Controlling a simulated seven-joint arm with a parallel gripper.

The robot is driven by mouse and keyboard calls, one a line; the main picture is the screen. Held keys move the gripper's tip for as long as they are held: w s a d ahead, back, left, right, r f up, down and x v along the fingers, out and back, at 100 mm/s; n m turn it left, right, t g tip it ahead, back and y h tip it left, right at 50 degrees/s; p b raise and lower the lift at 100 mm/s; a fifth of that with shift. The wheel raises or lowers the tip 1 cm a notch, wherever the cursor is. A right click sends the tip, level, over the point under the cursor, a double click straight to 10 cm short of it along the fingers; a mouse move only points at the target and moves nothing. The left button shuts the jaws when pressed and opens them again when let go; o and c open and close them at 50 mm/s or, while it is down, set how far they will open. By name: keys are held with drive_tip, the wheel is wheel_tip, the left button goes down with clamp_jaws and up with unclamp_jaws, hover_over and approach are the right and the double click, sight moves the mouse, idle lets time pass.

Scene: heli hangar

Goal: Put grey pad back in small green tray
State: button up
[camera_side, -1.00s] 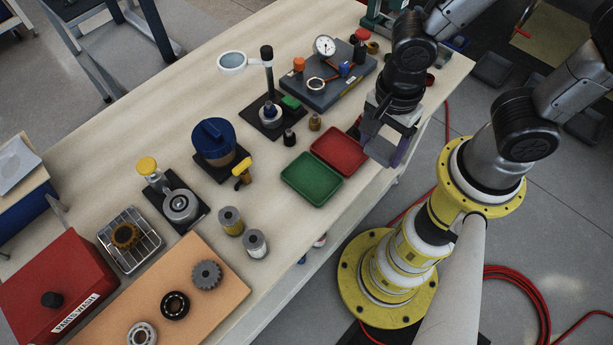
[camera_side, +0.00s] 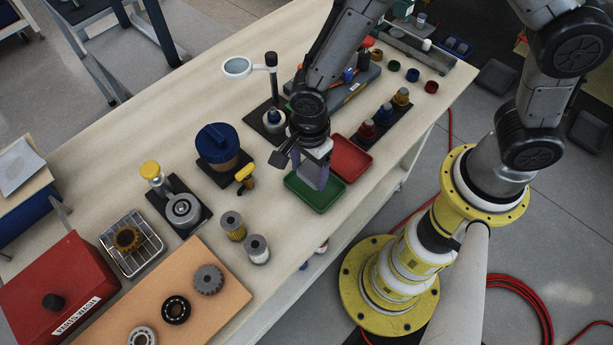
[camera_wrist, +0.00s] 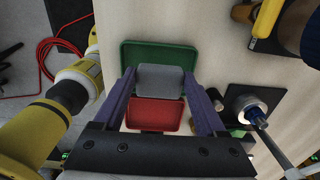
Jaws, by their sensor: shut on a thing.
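My gripper (camera_side: 313,176) points down over the small green tray (camera_side: 304,198), its purple fingers shut on the grey pad (camera_wrist: 161,81). In the wrist view the pad sits between the fingertips, in front of the green tray (camera_wrist: 128,54). The red tray (camera_side: 352,158) lies beside the green one and looks empty.
A blue-lidded pot (camera_side: 217,147) and a yellow-handled tool (camera_side: 245,174) stand left of the gripper. The magnifier stand (camera_side: 271,85) is behind it. Two small cylinders (camera_side: 256,248) stand front left. The bench edge lies just right of the trays.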

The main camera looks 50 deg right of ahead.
sight(306, 174)
drive_tip(key=shift+w+a+f, duration=0.1)
drive_tip(key=shift+w+f, duration=0.05)
drive_tip(key=shift+f, duration=1.7)
drive_tip(key=shift+f, duration=0.1)
drive_tip(key=o, duration=1.1)
drive_tip(key=shift+o, duration=0.2)
wheel_tip(306, 174, up, 12)
drive_tip(key=shift+r, duration=0.2)
